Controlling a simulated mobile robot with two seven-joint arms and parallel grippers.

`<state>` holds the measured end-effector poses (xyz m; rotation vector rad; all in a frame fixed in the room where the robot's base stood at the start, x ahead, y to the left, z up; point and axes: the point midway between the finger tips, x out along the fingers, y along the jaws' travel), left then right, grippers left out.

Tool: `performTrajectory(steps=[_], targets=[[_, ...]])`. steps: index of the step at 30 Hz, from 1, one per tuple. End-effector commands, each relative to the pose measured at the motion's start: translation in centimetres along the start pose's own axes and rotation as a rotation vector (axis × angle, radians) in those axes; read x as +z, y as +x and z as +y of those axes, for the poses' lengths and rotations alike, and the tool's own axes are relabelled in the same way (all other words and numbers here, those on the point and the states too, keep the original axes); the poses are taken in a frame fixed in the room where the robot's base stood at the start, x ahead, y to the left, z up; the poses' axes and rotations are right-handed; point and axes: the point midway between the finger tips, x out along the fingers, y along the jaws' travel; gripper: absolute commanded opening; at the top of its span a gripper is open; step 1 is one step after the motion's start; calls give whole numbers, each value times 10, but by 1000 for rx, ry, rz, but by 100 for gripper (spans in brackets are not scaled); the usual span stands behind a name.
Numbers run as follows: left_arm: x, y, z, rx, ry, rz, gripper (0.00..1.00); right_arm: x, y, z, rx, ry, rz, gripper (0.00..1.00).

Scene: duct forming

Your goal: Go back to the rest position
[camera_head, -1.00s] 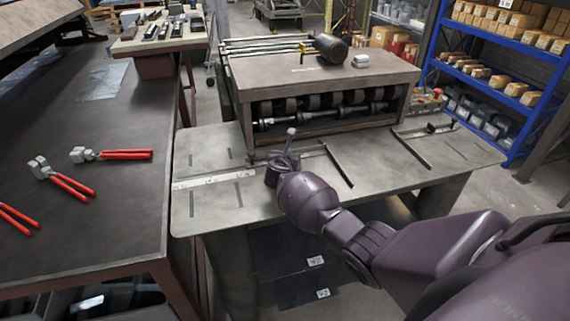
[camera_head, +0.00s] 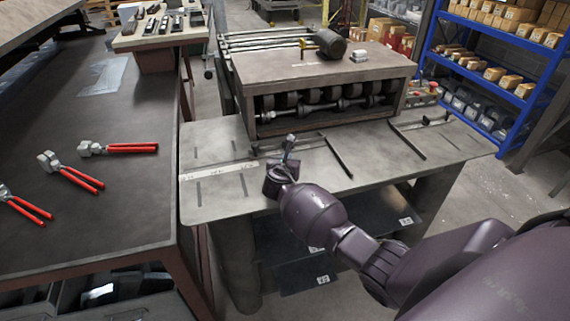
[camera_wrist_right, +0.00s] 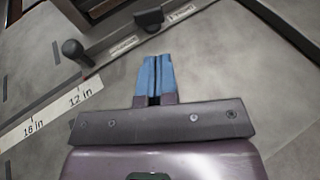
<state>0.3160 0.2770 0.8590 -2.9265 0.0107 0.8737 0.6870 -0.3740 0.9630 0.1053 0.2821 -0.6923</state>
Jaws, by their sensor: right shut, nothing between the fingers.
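My right gripper (camera_head: 288,150) is over the front left part of the metal table of the forming machine (camera_head: 330,88). In the right wrist view its two blue fingers (camera_wrist_right: 155,78) are together, with nothing between them. Below them in that view are the grey table surface (camera_wrist_right: 215,70), a ruler strip with inch marks (camera_wrist_right: 50,112) and a dark knob (camera_wrist_right: 72,48) on a bar. My right arm comes in from the lower right of the head view. My left gripper is not in view.
A dark workbench (camera_head: 95,215) on the left holds several red-handled pliers (camera_head: 132,148). A blue shelf (camera_head: 480,70) with boxes stands at the back right. A small table (camera_head: 160,38) with tools is at the back left. Open floor lies right of the machine.

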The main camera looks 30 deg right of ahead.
Motion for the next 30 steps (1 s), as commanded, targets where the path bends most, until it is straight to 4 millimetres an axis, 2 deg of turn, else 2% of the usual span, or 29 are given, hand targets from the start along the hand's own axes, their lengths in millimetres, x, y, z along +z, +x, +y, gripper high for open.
performTrajectory(steps=[3, 9, 22, 26, 30], targets=[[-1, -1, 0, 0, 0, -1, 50, 0, -17, -1, 2, 1, 0, 0], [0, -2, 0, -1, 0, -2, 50, 0, -35, -2, 1, 1, -1, 0], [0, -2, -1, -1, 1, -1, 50, 0, -42, -2, 1, 37, 0, 0], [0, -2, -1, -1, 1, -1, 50, 0, -42, 3, 30, 184, 3, 0], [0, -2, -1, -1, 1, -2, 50, 5, -47, 19, 113, 482, 45, 0]])
